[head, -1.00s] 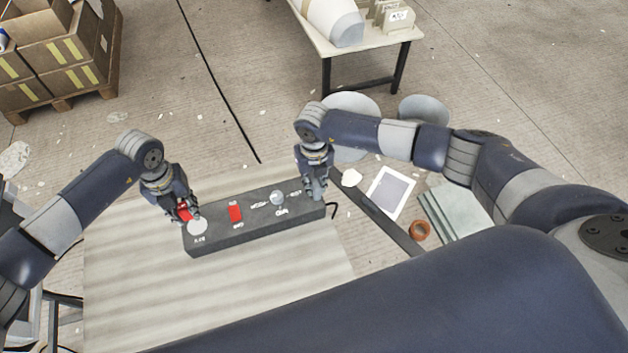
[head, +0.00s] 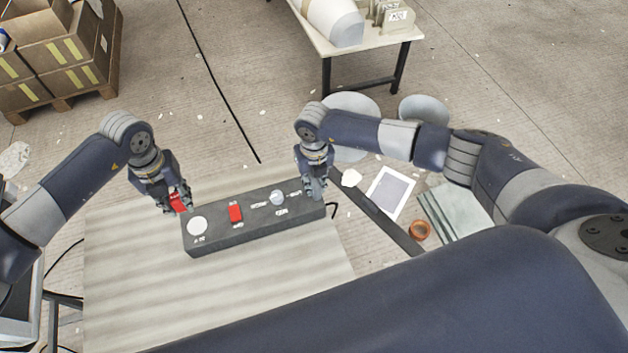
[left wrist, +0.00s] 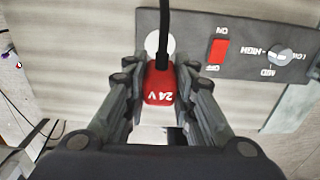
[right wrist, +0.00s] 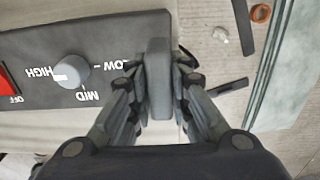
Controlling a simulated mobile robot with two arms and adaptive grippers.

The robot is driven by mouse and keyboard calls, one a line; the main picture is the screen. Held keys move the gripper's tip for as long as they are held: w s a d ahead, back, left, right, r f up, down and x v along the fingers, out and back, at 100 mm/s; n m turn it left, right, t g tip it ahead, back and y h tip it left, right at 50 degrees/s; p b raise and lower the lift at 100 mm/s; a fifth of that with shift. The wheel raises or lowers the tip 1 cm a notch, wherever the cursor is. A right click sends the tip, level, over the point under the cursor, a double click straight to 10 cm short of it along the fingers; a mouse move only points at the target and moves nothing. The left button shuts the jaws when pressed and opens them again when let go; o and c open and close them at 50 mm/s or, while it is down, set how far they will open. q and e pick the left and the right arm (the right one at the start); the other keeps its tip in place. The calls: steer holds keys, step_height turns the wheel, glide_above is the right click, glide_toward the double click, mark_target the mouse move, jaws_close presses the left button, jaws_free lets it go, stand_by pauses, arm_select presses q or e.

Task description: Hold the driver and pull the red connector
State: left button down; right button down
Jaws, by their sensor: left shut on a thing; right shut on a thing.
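The driver (head: 258,222) is a long dark grey box with a white round spot, a red switch and a pale knob on its face. The red connector (left wrist: 160,86), marked 24 V, is between the fingers of my left gripper (head: 180,206), with a black cable running from it. In the head view the connector (head: 177,202) is apart from the driver, above and left of the white spot (head: 197,226). My right gripper (head: 317,194) is shut on an upright grey block (right wrist: 158,80) at the driver's right end; the fingers partly hide where they join.
The driver lies on a pale striped surface (head: 135,290). To its right are a dark bar (head: 385,222), a white-framed panel (head: 391,192), an orange ring (head: 420,231) and grey-green sheets (head: 452,212). A table (head: 352,50) and stacked cartons (head: 60,55) stand behind.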

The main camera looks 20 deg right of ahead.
stand_by(0.4)
steer(key=c, duration=1.4)
jaws_free()
steer(key=shift+r, duration=0.1)
step_height(320, 180, up, 12)
steer(key=shift+f, duration=0.1)
